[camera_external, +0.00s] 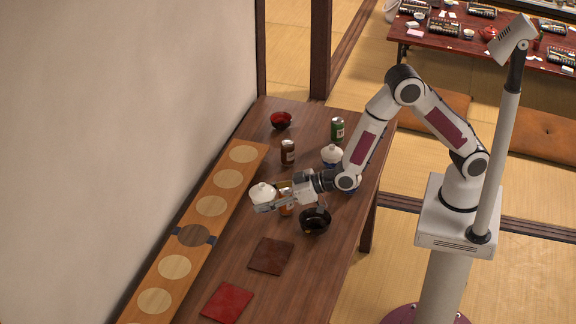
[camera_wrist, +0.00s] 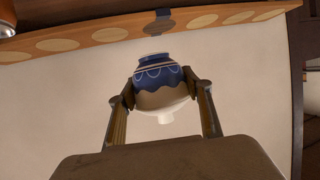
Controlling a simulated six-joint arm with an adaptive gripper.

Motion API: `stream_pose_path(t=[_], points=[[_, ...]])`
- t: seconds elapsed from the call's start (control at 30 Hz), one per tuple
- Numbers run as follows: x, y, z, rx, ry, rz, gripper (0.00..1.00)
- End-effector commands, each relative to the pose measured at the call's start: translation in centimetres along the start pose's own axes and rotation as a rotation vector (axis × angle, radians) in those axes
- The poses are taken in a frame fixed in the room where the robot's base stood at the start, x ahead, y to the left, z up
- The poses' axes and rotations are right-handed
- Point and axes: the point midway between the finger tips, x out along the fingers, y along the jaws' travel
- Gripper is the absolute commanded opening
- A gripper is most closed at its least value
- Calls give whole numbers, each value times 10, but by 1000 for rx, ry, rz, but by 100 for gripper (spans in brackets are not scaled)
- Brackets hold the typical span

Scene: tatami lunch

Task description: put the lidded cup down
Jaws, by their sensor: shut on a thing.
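The lidded cup (camera_external: 262,191) is held at the end of my gripper (camera_external: 268,205), at the left side of the table. In the wrist view the cup (camera_wrist: 160,82) has a blue patterned body and a white lid with a knob. That picture is inverted, and the cup appears upright. My gripper's fingers (camera_wrist: 162,102) press on both sides of it. A long wooden board (camera_external: 212,205) with pale round spots and one dark spot (camera_external: 194,236) lies along the wall, just left of the cup. The cup appears raised above the table; its exact height is hard to tell.
Another lidded cup (camera_external: 332,156), a green can (camera_external: 337,130), a brown can (camera_external: 288,152) and a red-black bowl (camera_external: 281,120) stand toward the back. Brown (camera_external: 271,256) and red (camera_external: 227,303) cloths lie in front.

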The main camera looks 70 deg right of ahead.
Motion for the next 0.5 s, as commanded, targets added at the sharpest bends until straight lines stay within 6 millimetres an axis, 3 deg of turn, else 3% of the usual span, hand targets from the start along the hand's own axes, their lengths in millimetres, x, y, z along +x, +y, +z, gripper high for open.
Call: stream_pose_path(t=[0.17,0.4,0.5], points=[[-10,-29,8,-26,-1,-65,26],[-20,-51,14,-47,-1,-116,26],[-17,-51,20,-46,-2,-116,26]])
